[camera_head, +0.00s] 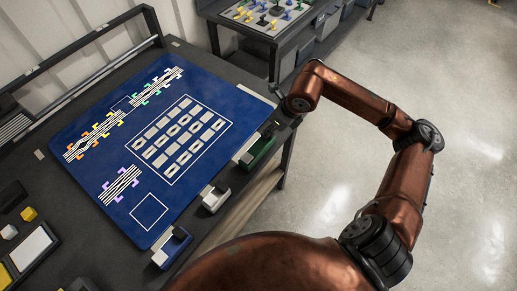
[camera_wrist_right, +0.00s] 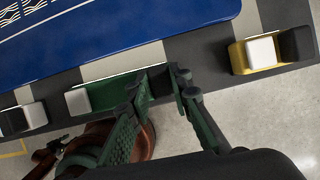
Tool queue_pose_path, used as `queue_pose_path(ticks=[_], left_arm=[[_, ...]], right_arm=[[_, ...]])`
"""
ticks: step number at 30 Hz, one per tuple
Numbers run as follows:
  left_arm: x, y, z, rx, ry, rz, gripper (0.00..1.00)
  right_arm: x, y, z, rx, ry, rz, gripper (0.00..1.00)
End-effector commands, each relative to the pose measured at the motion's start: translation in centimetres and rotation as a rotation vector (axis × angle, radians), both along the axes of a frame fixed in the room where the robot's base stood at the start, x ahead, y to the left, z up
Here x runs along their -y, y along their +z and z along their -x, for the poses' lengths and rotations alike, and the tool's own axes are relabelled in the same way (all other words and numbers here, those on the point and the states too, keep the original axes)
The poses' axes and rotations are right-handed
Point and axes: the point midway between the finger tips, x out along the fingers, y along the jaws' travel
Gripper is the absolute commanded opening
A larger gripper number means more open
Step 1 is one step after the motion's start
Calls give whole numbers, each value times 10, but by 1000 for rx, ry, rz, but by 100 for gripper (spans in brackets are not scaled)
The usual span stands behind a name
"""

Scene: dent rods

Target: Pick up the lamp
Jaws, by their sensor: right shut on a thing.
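No object is plainly recognizable as a lamp. My right gripper (camera_wrist_right: 163,83) has its two fingers close around the right end of a green piece (camera_wrist_right: 125,84) at the table's edge, and is shut on it. A white block sits on the piece's left end. In the head view, the green piece (camera_head: 259,152) lies on the near right edge of the table. My right arm reaches over to it from the right, and the gripper's tips are mostly hidden there. My left gripper is not in view.
A blue mat (camera_head: 105,145) with a white grid lies on the dark table. Similar pieces sit along its edge: a white one (camera_head: 214,198), a blue one (camera_head: 172,249) and a yellow one (camera_wrist_right: 238,58). A second table (camera_head: 264,18) stands behind. The right floor is clear.

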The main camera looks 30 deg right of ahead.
Motion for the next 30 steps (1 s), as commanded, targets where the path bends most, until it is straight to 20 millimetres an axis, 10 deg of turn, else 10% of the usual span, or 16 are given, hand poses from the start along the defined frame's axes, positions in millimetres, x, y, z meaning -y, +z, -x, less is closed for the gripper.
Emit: queue_pose_path(ticks=[30], left_arm=[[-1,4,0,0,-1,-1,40]], right_arm=[[0,20,-1,4,-1,0,0]])
